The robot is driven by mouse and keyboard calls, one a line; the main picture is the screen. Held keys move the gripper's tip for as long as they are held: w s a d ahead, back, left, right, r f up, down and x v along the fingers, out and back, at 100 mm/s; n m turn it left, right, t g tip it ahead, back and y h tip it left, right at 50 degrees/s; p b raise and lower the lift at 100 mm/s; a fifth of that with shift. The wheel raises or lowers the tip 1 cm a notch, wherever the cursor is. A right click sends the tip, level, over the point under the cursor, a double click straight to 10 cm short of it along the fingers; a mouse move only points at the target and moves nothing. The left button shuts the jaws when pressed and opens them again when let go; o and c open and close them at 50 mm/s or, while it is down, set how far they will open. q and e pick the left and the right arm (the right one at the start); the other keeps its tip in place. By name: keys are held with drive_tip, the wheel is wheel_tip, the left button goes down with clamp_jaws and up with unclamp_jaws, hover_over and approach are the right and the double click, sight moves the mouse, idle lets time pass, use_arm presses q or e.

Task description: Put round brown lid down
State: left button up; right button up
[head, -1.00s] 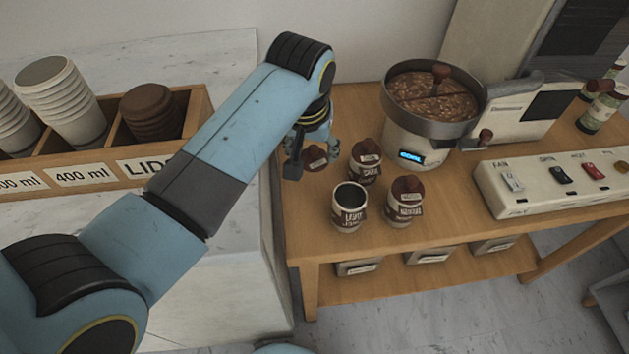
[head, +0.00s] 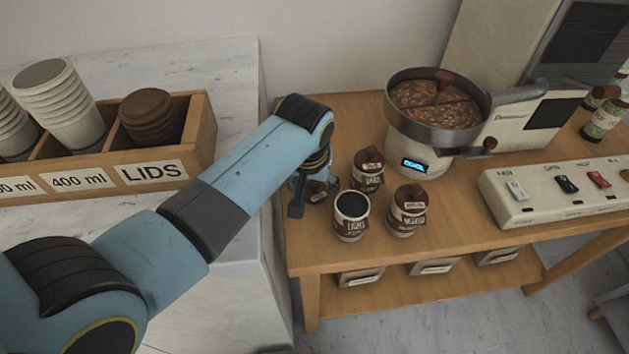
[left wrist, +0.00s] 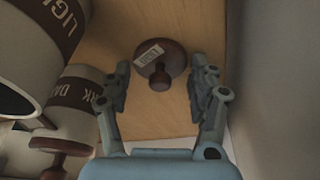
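The round brown lid (head: 316,191), with a knob and a pale label, is low over or on the wooden cart top, left of the canisters. It also shows in the left wrist view (left wrist: 158,64), knob towards the camera, against bare wood. My left gripper (head: 313,196) is around it; in the wrist view its two fingers (left wrist: 160,88) stand apart on either side, with gaps between them and the lid. Whether the lid's underside touches the wood is hidden. The lidless LIGHT canister (head: 350,217) stands just right of the gripper. My right gripper is not in view.
Two lidded canisters, one behind (head: 367,172) and one to the right (head: 406,212), stand close by. A cooling pan of beans (head: 435,105) and a switch panel (head: 560,185) are farther right. A wooden cup and lid holder (head: 200,130) sits on the left counter.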

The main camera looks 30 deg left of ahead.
use_arm(q)
drive_tip(key=shift+o, duration=1.1)
drive_tip(key=p+v, duration=0.2)
drive_tip(key=v, duration=1)
drive_tip(key=shift+r, duration=0.2)
drive_tip(key=shift+w, duration=0.1)
